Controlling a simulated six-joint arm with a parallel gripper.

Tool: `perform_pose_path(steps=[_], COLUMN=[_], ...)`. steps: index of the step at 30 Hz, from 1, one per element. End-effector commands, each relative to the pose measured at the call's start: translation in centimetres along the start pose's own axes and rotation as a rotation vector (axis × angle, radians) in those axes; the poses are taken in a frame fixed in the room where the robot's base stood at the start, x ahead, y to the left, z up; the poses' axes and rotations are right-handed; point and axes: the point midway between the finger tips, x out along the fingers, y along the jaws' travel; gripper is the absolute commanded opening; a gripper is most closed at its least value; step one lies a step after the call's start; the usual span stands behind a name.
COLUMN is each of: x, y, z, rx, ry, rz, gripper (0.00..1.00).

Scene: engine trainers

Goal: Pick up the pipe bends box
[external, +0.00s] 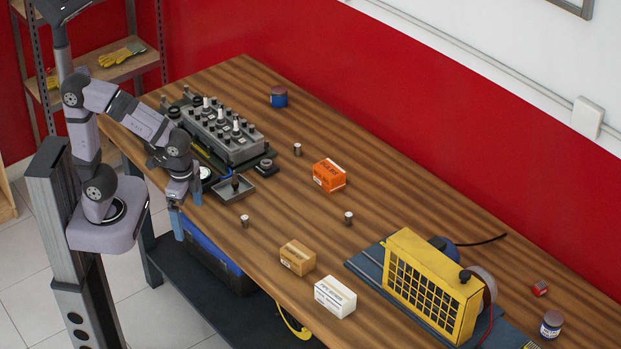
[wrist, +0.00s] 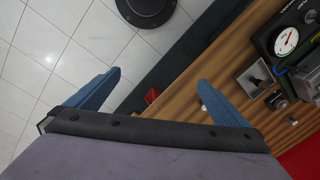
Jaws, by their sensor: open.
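Three small cartons lie on the wooden table: an orange box (external: 328,175) near the middle, a tan cardboard box (external: 297,257) by the front edge, and a white box (external: 335,297) beside the tan one. Their labels are too small to read, so I cannot tell which is the pipe bends box. My gripper (external: 187,208) is open and empty at the table's front left edge, well left of all three. In the wrist view the blue fingers (wrist: 160,80) are spread wide over the floor and table edge, and no carton shows there.
An engine head (external: 218,130) stands behind my gripper, with a metal tray (external: 233,190) close to its right. Several small metal cylinders stand around the orange box. A yellow-grilled radiator unit (external: 430,285) stands right of the white box. Bare wood (external: 270,225) lies left of the tan box.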

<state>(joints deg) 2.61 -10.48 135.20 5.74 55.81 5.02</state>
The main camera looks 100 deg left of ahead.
Motion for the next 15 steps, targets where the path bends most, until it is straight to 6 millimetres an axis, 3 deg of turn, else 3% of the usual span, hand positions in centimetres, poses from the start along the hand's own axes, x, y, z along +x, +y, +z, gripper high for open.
perform_pose_path(steps=[8,11,15], x=[1.2,1.7,2.2], y=[-2.2,-3.1,-3.7], z=[-5.9,-9.6,-16.4], rx=[0.355,0.542,0.850], ry=[-0.036,-0.063,-0.129], rz=[-0.170,-0.272,-0.464], gripper=[1.00,1.00,1.00])
